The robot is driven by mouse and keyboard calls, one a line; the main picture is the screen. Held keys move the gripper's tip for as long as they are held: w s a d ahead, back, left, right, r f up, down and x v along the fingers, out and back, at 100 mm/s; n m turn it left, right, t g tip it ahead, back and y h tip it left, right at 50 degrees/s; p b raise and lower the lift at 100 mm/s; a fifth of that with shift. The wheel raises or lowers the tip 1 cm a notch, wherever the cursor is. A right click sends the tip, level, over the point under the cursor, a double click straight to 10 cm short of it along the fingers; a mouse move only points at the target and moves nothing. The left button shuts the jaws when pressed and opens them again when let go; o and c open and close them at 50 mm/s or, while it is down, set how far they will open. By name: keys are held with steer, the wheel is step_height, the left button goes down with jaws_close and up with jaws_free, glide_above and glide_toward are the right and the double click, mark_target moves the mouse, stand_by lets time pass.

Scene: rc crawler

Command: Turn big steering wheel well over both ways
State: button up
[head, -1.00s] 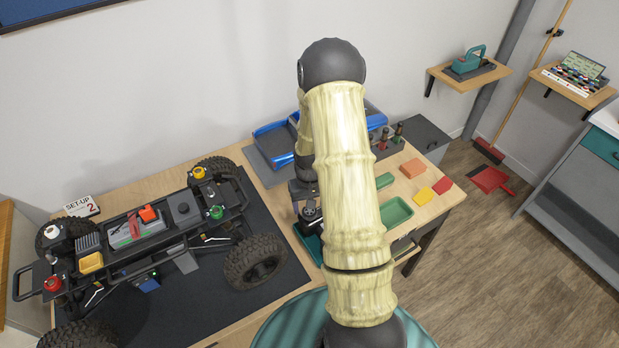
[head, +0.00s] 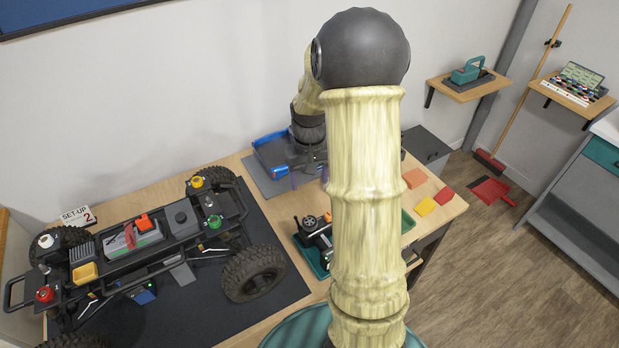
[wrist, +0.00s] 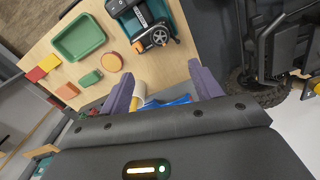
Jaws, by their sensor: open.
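A black radio-control transmitter (head: 318,238) lies in a teal tray (head: 304,258) on the bench. Its round steering wheel (head: 309,223) faces up on the left side, with an orange part beside it. In the wrist view the wheel (wrist: 159,37) shows at the top, beyond the fingertips and apart from them. My gripper (head: 306,172) is behind the transmitter, over the blue tray area, partly hidden by my arm. In the wrist view its two purple fingers (wrist: 163,78) are spread apart with nothing gripped.
The crawler (head: 160,235) stands on a dark mat (head: 265,312) at left. A blue tray (head: 268,152) is at the back. Green, orange, yellow and red pieces lie around a green dish (wrist: 78,37) at the bench's right. My arm hides the middle.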

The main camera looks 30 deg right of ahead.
steer(key=s+a+r+n+t, duration=0.1)
steer(key=s+a, duration=0.3)
steer(key=s+a+r, duration=0.1)
steer(key=s+a, duration=0.3)
steer(key=a, duration=0.1)
steer(key=s+a+r+n+t, duration=0.1)
steer(key=s+a, duration=0.3)
steer(key=shift+s+a+r+n+t, duration=0.25)
steer(key=shift+s+r+n+t, duration=0.05)
